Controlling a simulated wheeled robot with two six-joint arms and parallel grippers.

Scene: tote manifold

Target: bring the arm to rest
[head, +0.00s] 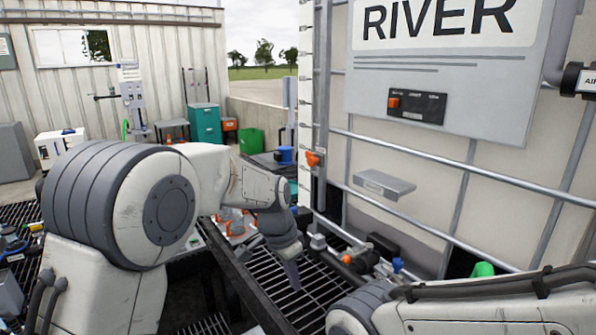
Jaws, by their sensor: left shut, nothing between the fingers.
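My left arm comes in from the left, with its large round joint filling the lower left of the head view. My left gripper (291,268) hangs at its end, pointing down over the dark grating, in front of the tote's lower left corner. Its fingers are together and I see nothing between them. My right arm shows only as a link at the lower right edge; its gripper is out of view.
A large white tote in a metal cage (420,170) stands at the right. Valve fittings (358,258) sit low on it, close to my left gripper. Floor grating (270,290) lies below. A teal cabinet (205,124) and a green bin (251,141) stand farther back.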

